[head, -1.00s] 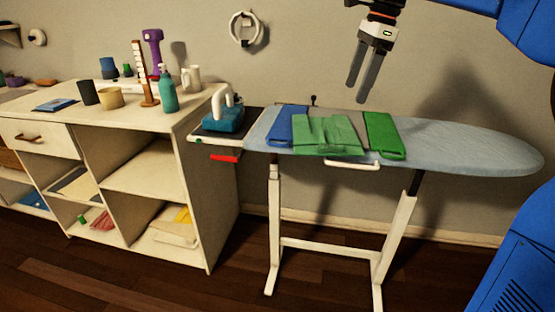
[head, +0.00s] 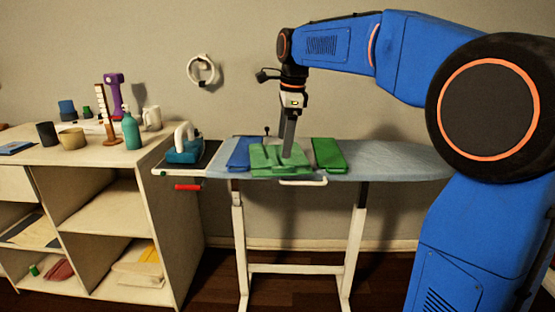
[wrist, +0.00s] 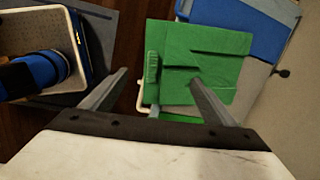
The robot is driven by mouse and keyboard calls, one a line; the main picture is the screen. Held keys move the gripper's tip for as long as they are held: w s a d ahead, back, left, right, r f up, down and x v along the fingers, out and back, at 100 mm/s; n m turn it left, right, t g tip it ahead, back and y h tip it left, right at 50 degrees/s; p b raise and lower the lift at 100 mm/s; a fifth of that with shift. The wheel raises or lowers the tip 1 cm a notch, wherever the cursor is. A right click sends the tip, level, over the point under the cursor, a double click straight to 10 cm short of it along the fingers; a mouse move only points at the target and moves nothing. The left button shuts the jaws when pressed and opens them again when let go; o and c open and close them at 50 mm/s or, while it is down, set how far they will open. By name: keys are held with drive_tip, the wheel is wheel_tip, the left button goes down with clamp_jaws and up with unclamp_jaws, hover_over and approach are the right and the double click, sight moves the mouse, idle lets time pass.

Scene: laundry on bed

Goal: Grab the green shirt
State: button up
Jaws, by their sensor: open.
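The green shirt (head: 275,160) lies flat and folded on the ironing board (head: 390,163), between a blue folded cloth (head: 238,153) and a darker green folded piece (head: 328,154). In the wrist view the shirt (wrist: 205,62) fills the upper middle. My gripper (head: 288,152) points down over the shirt in the head view, its fingertips close to the cloth; contact cannot be told. In the wrist view my gripper (wrist: 158,76) is open, one finger over the shirt and the other beyond its left edge.
A blue iron (head: 184,148) stands on a dark rest at the board's left end. A white shelf unit (head: 160,195) with bottles, cups and a purple item stands to the left. The right part of the board is clear. The wall is close behind.

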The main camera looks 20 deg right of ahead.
drive_tip(key=shift+w+a+f, duration=0.1)
drive_tip(key=shift+w+f, duration=0.15)
drive_tip(key=shift+f, duration=1)
drive_tip(key=shift+w+a+f, duration=0.1)
drive_tip(key=shift+w+f, duration=0.1)
drive_tip(key=shift+f, duration=1.1)
drive_tip(key=shift+w+a+f, duration=0.1)
drive_tip(key=shift+w+f, duration=0.15)
drive_tip(key=shift+f, duration=1)
